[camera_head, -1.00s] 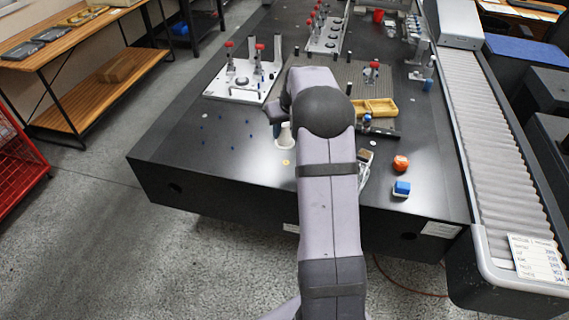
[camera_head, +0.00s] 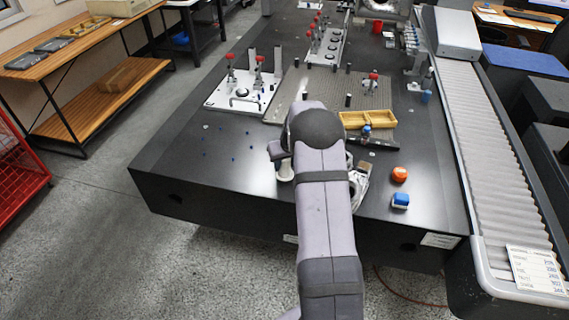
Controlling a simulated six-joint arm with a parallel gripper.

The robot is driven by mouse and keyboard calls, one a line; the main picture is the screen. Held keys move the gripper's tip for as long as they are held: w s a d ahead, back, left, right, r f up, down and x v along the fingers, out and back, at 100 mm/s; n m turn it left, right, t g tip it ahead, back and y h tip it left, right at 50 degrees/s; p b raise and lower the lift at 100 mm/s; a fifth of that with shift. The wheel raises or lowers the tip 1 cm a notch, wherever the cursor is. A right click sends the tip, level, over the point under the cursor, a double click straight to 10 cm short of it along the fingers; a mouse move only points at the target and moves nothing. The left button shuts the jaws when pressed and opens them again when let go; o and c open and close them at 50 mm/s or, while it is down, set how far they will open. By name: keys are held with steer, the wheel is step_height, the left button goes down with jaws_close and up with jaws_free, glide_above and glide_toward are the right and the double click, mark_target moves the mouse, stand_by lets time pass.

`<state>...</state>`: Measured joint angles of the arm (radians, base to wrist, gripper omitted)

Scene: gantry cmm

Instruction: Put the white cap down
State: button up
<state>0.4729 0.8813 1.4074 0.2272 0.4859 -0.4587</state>
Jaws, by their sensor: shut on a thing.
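A pale white piece, which I take to be the white cap (camera_head: 285,175), shows just below the dark end of my gripper (camera_head: 283,161), near the front part of the black table (camera_head: 235,185). My gripper is shut on it. The fingers are mostly hidden by my wrist and arm, and the cap is small in view. I cannot tell whether its underside touches the table.
A yellow tray (camera_head: 378,118) and a white fixture plate (camera_head: 225,104) lie behind. Small blue dots mark the bare table to the left. A conveyor (camera_head: 485,140) runs along the right.

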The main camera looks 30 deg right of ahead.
steer(key=shift+f, duration=0.2)
steer(key=shift+f, duration=0.15)
steer(key=o, duration=1)
steer(key=shift+s+r, duration=0.15)
steer(key=shift+r, duration=0.4)
steer(key=b+v, duration=0.1)
steer(key=v, duration=1)
steer(key=shift+s, duration=0.1)
steer(key=shift+a, duration=0.1)
